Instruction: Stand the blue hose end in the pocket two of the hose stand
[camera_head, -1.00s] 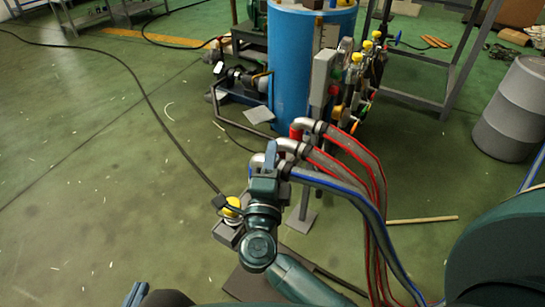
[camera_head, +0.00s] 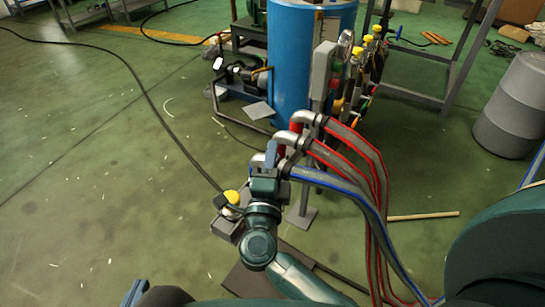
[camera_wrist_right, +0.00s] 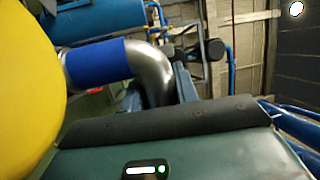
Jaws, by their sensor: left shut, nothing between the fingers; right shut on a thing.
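The blue hose (camera_head: 325,180) runs to a bent metal hose end near the stand. My right gripper (camera_head: 270,158) is shut on this blue hose end, beside the red hose ends. In the right wrist view the blue hose end (camera_wrist_right: 152,70) shows as a metal elbow with a blue band, at the gripper fingers (camera_wrist_right: 186,84). The hose stand (camera_head: 301,214) has a post and a square foot. Its pockets are hidden behind hose ends and gripper, so I cannot tell whether the blue end is in one. My left gripper (camera_head: 134,293) is shut and empty at the bottom left.
Two red hoses (camera_head: 345,135) end in metal elbows at the stand. A yellow-topped device (camera_head: 231,197) is close left of my right gripper. A blue tank (camera_head: 293,65) and valve rack stand behind. A grey drum (camera_head: 512,105) is at right. Left floor is mostly clear, with a black cable.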

